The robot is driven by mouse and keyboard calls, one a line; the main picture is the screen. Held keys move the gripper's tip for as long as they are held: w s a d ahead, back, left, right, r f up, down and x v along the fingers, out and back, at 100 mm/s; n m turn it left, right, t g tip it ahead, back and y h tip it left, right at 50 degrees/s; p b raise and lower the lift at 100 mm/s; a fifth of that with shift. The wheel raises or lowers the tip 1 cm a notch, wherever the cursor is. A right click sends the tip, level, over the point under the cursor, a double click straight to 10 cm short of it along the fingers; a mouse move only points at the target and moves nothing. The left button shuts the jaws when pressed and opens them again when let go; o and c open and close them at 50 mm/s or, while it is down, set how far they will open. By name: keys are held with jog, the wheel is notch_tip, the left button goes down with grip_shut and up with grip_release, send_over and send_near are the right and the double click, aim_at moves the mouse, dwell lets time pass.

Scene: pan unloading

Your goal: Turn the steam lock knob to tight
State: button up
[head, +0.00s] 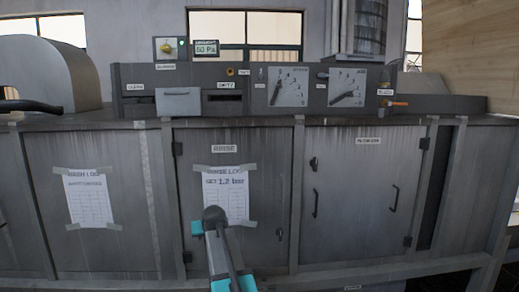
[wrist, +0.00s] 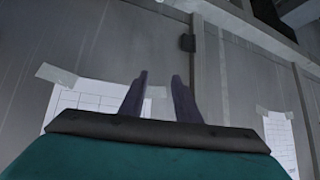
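No label that I can read says steam lock, so I cannot tell which control is that knob. In the head view, a dark knob or latch (head: 313,163) sits at the upper left of the right cabinet door (head: 350,195). A yellow knob (head: 165,47) is on a box above the panel. My gripper (wrist: 160,85) shows in the wrist view with its two dark fingers apart and nothing between them. It is near the cabinet front, close to the paper sheets. In the head view my arm reaches up in front of the rinse door (head: 250,150), hiding the fingers.
The control panel (head: 215,82) holds two dials, a left dial (head: 288,86) and a right dial (head: 347,87). A display (head: 206,48) reads 50 Pa. An orange-handled part (head: 398,103) is at right. A door handle (head: 394,198) protrudes from the right door.

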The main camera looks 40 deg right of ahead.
jog(key=d+r+t+h+p, duration=0.1)
jog(key=d+r, duration=0.2)
jog(key=r, duration=0.4)
jog(key=d+r, duration=0.3)
jog(key=r, duration=0.4)
jog(key=m+t+h+p, duration=0.3)
jog(key=t+h+p, duration=0.1)
jog(key=h, duration=0.3)
send_near(261, 73)
jog(key=v, duration=0.5)
jog(key=shift+s+a+f, duration=0.1)
jog(key=shift+s, duration=0.15)
jog(key=p+x, duration=0.5)
jog(key=x, duration=0.7)
jog(key=shift+w+r, duration=0.1)
jog(key=shift+r, duration=0.15)
jog(key=shift+p+x, duration=0.55)
jog(key=shift+x, duration=0.3)
jog(key=shift+f, duration=0.15)
